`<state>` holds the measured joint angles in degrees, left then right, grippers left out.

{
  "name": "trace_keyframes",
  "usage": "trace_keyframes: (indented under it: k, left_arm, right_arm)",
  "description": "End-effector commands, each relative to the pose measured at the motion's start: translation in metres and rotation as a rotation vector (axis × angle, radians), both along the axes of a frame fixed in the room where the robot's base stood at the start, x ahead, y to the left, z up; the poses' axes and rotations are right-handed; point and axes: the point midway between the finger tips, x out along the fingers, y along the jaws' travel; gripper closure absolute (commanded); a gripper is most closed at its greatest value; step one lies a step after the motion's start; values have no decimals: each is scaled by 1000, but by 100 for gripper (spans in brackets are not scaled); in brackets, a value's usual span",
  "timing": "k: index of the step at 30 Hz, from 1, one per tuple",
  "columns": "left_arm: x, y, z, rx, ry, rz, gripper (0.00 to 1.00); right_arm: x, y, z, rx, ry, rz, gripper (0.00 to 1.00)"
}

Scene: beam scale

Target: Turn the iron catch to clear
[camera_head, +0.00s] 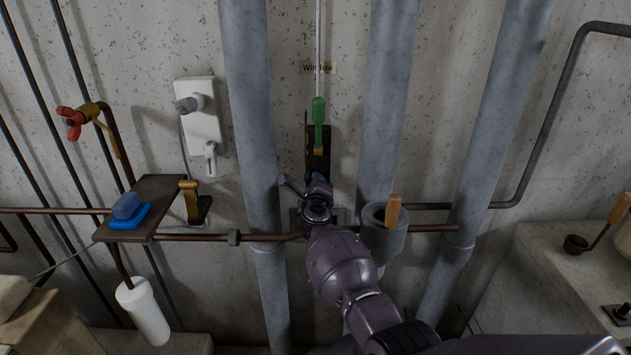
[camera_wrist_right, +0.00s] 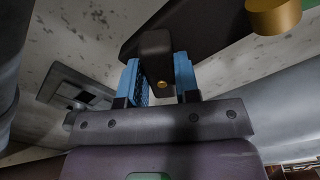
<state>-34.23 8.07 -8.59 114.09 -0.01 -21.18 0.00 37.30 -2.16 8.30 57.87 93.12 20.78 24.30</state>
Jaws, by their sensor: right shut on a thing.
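My right gripper (camera_head: 318,181) reaches up to the lower end of a dark wall plate (camera_head: 326,137) between two grey pipes. In the right wrist view its two blue-padded fingers (camera_wrist_right: 160,84) are shut on a dark block, the iron catch (camera_wrist_right: 155,52), which has a small brass-coloured spot on its end. A dark bar (camera_wrist_right: 210,32) lies behind the catch, with a brass cylinder (camera_wrist_right: 272,14) at its right. In the head view my gripper hides most of the catch. Above it are a green handle (camera_head: 318,112) on a thin rod and a "Window" label (camera_head: 318,68). My left gripper is out of view.
Thick grey pipes (camera_head: 250,110) (camera_head: 392,90) stand on both sides of my right gripper. A round grey cup (camera_head: 384,232) with a wooden handle (camera_head: 392,210) is close at its right.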

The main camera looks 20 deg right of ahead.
Motion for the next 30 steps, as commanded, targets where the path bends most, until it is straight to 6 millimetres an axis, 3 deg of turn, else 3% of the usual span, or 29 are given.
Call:
trace_keyframes:
  k: [17, 18, 23, 30]
  left_arm:
    - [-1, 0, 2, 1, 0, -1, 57]
    - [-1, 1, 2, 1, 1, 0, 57]
    - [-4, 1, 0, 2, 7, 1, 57]
    - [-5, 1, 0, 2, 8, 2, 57]
  right_arm:
    - [0, 0, -2, -37, 13, -1, 94]
    - [0, 0, -2, -37, 13, -1, 69]
    - [0, 0, -2, -36, 12, -1, 45]
    - [0, 0, -1, -34, 10, -1, 45]
